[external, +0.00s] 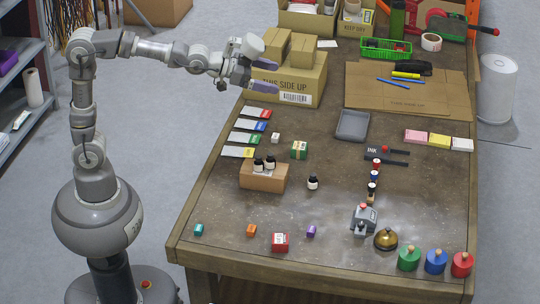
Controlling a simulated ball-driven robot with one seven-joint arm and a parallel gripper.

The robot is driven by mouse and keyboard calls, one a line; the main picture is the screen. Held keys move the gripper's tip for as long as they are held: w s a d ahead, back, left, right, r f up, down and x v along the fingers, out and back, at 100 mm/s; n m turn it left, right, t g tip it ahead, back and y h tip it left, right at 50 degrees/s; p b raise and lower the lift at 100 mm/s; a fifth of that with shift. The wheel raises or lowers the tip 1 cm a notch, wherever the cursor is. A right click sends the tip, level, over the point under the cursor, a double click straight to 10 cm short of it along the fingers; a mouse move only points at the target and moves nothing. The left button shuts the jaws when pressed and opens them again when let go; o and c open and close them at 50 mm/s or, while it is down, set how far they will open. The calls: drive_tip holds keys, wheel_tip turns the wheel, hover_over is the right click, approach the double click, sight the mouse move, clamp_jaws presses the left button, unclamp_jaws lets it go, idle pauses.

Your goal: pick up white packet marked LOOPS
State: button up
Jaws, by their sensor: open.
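A large carton (297,92) carries smaller boxes behind my gripper. A small brown box (263,180) with dark bottles stands nearer than the packets. A small white block (275,137) and a green box (299,150) lie to their right. A grey tray (352,126) is farther right.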

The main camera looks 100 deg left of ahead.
drive_tip(key=s+d+r+m+t+h, duration=0.1)
drive_tip(key=s+d+r, duration=0.3)
drive_tip(key=d+r, duration=0.5)
wheel_tip(320, 180, up, 4)
drive_tip(key=shift+s+f+h, duration=0.1)
drive_tip(key=shift+s+h, duration=0.1)
drive_tip(key=shift+h, duration=0.2)
drive_tip(key=s+d+r, duration=0.2)
drive_tip(key=s+r, duration=0.1)
drive_tip(key=s+d+r+h, duration=0.1)
drive_tip(key=s+d+r, duration=0.1)
drive_tip(key=s+r, duration=0.1)
drive_tip(key=s+d+r+h, duration=0.1)
drive_tip(key=s+d+r, duration=0.1)
drive_tip(key=r, duration=0.1)
drive_tip(key=shift+s+r+m, duration=0.35)
drive_tip(key=shift+s+m, duration=0.05)
drive_tip(key=c, duration=0.4)
drive_tip(key=shift+s+d+r, duration=0.1)
drive_tip(key=shift+s, duration=0.05)
drive_tip(key=shift+c, duration=1.2)
